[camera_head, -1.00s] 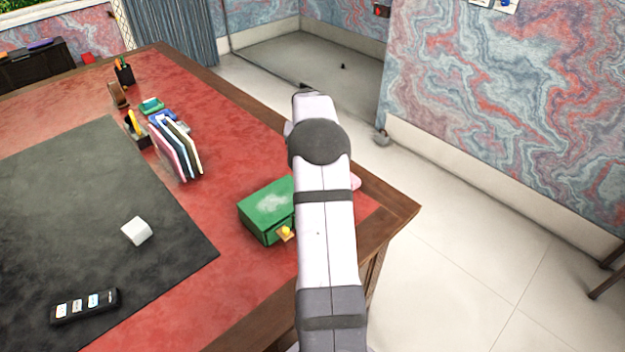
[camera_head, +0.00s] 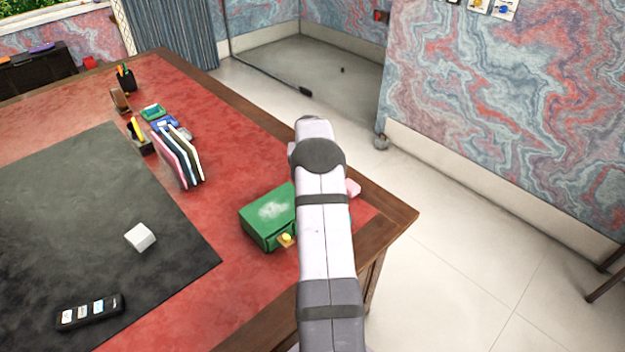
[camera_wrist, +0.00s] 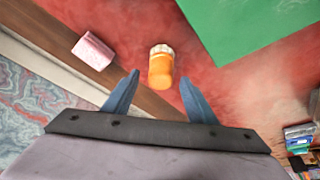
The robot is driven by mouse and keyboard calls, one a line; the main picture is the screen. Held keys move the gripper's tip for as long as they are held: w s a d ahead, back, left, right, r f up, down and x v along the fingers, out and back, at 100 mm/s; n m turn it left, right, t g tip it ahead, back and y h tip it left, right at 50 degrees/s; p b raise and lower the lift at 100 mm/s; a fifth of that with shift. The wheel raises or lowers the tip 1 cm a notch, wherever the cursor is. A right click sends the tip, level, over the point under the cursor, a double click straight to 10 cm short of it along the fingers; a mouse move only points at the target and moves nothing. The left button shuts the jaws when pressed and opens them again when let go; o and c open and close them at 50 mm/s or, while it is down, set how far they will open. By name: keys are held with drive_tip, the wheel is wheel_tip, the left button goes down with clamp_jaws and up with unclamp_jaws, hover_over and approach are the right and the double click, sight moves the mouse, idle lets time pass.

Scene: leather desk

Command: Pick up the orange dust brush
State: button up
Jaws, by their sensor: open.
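The orange dust brush (camera_wrist: 161,70) lies on the red leather desk top in the wrist view, with an orange body and a pale end pointing away from my gripper. My gripper (camera_wrist: 160,80) is open, its two blue fingers apart and nothing held between them. In the picture the brush appears between and just beyond the fingertips; I cannot tell the height between them. In the head view my arm hides the brush and my gripper.
A green box (camera_head: 268,215) with a small yellow knob stands beside the brush. A pink block (camera_wrist: 93,50) lies near the wooden desk edge (camera_wrist: 140,95); it also shows in the head view (camera_head: 353,188). Upright folders (camera_head: 178,158) stand farther left. Red desk top lies bare around the brush.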

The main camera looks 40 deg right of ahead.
drive_tip(key=shift+x, duration=0.75)
drive_tip(key=shift+c, duration=0.7)
drive_tip(key=c, duration=1)
drive_tip(key=shift+r, duration=0.1)
wheel_tip(320, 180, up, 10)
drive_tip(key=shift+f+b, duration=0.1)
drive_tip(key=shift+b, duration=1.1)
